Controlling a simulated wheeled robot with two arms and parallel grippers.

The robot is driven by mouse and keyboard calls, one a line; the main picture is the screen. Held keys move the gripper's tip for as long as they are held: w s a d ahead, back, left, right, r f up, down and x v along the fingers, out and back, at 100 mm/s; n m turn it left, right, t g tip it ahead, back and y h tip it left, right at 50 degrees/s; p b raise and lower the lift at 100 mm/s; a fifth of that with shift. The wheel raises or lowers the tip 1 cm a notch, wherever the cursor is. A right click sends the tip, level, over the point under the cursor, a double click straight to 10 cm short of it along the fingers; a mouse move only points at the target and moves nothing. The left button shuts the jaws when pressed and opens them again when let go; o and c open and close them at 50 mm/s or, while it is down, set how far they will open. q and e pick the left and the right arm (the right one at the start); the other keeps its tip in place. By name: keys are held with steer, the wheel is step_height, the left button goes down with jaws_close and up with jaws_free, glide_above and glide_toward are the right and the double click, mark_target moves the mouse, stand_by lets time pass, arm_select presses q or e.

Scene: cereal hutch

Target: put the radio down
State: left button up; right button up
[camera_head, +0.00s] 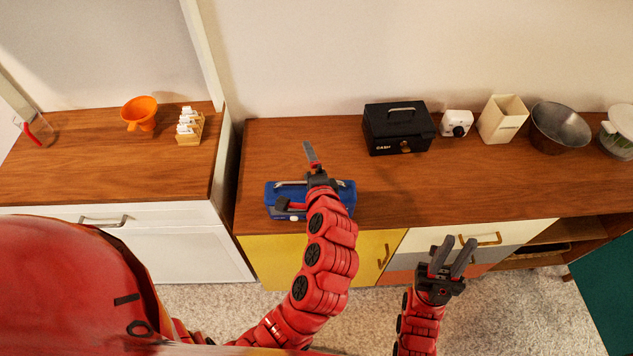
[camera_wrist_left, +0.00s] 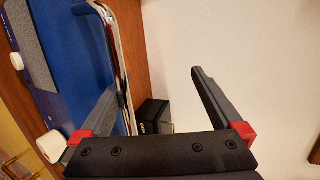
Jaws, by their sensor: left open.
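The blue radio (camera_head: 345,194) rests on the wooden counter near its front edge. Its thin metal handle is up, and it shows large at the left of the left wrist view (camera_wrist_left: 75,60). My left gripper (camera_head: 299,180) is open over the radio, its fingers wide apart. In the left wrist view the handle passes close to the left finger of my left gripper (camera_wrist_left: 155,105); I cannot tell whether they touch. My arm hides part of the radio in the head view. My right gripper (camera_head: 455,252) is open and empty in front of the cabinet.
A black cash box (camera_head: 397,128), a white device (camera_head: 457,123), a cream container (camera_head: 502,119) and a metal bowl (camera_head: 560,127) stand along the back right. An orange funnel (camera_head: 140,113) is on the left counter. The middle right counter is clear.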

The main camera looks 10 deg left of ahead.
arm_select(q)
steer(key=b+v, duration=0.1)
steer(key=v, duration=0.3)
steer(key=shift+s+d+r, duration=0.1)
steer(key=shift+s+d, duration=0.2)
steer(key=shift+d, duration=0.05)
steer(key=p+v, duration=0.3)
steer(key=v, duration=0.9)
steer(key=shift+a+p, duration=0.25)
steer(key=shift+p, duration=0.05)
jaws_close()
stand_by(0.4)
steer(key=shift+s, duration=0.15)
